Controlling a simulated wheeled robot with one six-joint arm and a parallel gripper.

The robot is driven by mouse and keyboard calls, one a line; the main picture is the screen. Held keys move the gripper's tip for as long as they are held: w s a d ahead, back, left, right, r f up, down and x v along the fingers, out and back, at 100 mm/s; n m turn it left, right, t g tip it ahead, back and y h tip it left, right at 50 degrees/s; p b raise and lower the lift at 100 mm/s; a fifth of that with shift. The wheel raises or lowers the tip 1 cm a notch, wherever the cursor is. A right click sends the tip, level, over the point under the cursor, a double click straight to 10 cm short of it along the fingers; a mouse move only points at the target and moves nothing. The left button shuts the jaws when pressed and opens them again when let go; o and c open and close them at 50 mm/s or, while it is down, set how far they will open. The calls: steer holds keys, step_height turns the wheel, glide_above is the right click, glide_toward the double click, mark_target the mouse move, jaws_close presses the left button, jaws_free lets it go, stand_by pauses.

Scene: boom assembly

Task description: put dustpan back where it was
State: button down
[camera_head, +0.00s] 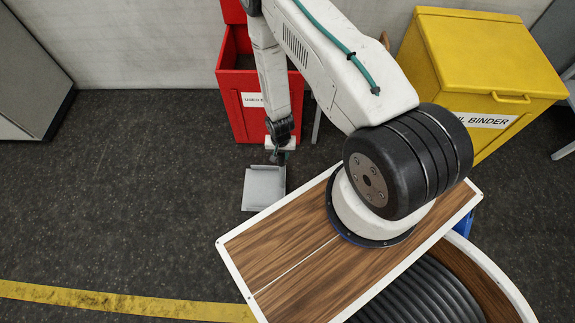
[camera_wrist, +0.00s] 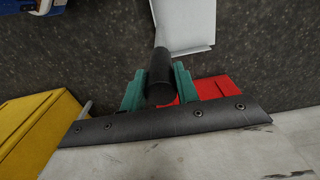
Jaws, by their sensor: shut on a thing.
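The dustpan (camera_head: 264,188) has a light grey pan and a black handle. In the head view its pan is just below my gripper (camera_head: 280,150), in front of the red bin. I cannot tell whether the pan touches the floor or hangs a little above it. In the wrist view the green fingers of my gripper (camera_wrist: 158,88) are shut on the black handle, and the dustpan's pan (camera_wrist: 183,24) extends away at the top. The handle's far end is partly hidden behind the gripper in the head view.
An open red bin (camera_head: 257,115) stands against the back wall, right behind my gripper. A yellow lidded bin (camera_head: 480,60) stands at the right. Dark floor (camera_head: 130,190) is free at the left, with a yellow line (camera_head: 120,302) at the front.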

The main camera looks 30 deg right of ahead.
steer(key=shift+w+d+f, duration=0.2)
steer(key=shift+w+f, duration=1.45)
steer(key=shift+f, duration=0.35)
steer(key=c, duration=1.1)
jaws_free()
steer(key=shift+o, duration=0.2)
